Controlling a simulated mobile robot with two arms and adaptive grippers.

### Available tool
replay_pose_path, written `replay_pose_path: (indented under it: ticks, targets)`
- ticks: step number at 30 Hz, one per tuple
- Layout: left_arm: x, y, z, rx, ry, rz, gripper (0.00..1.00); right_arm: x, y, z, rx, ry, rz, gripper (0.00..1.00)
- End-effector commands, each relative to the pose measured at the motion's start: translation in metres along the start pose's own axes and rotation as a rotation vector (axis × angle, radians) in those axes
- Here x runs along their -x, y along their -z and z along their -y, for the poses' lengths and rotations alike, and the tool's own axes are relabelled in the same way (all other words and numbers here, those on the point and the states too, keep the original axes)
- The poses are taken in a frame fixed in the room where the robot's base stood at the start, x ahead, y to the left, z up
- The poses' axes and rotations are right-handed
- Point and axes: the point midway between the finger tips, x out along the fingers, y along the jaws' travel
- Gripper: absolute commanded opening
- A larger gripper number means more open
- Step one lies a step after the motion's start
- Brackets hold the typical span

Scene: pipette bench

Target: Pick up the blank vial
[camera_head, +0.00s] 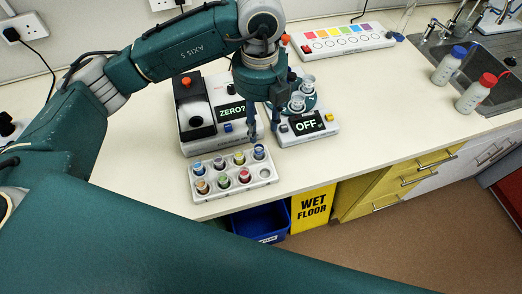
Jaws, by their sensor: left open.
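A white vial rack (233,189) stands near the bench's front edge with several vials in two rows. The caps or contents show blue, yellow, brown, green and red. The front right slot (265,173) looks empty. I cannot tell which vial is the blank one, as no labels are readable. My left gripper (263,130) points down, open and empty, just behind the rack's right end and the blue vial (259,152) there. It is apart from the vials as far as I can see. My right gripper is not in view.
A device reading "ZERO?" (231,113) stands behind the rack. A device reading "OFF" (307,123) with clear cups is to its right. A colour-chart panel (345,38), two bottles (449,66) and a sink (480,62) are farther right. The bench right of centre is clear.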

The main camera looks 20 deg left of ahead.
Motion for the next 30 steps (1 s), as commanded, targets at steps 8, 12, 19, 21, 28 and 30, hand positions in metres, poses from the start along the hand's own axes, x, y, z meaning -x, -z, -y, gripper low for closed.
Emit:
replay_pose_path:
  ticks: [8,12,19,21,28,30]
  targets:
    - [-0.038,0.001,-0.001,0.0,-0.002,-0.003,0.41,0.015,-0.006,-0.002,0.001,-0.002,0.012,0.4]
    - [-0.046,0.001,-0.001,-0.001,-0.002,-0.003,0.41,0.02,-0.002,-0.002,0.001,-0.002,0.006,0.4]
    - [-0.079,0.005,-0.002,0.0,-0.003,-0.005,0.41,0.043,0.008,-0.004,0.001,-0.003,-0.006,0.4]
    - [-0.088,0.004,-0.002,-0.001,-0.002,-0.003,0.41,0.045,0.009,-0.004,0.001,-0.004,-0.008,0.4]
    - [-0.097,0.004,-0.001,-0.002,0.0,-0.001,0.41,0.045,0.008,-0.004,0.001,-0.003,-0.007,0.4]
    - [-0.097,0.004,-0.001,-0.002,0.0,-0.001,0.41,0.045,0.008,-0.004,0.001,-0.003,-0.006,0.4]
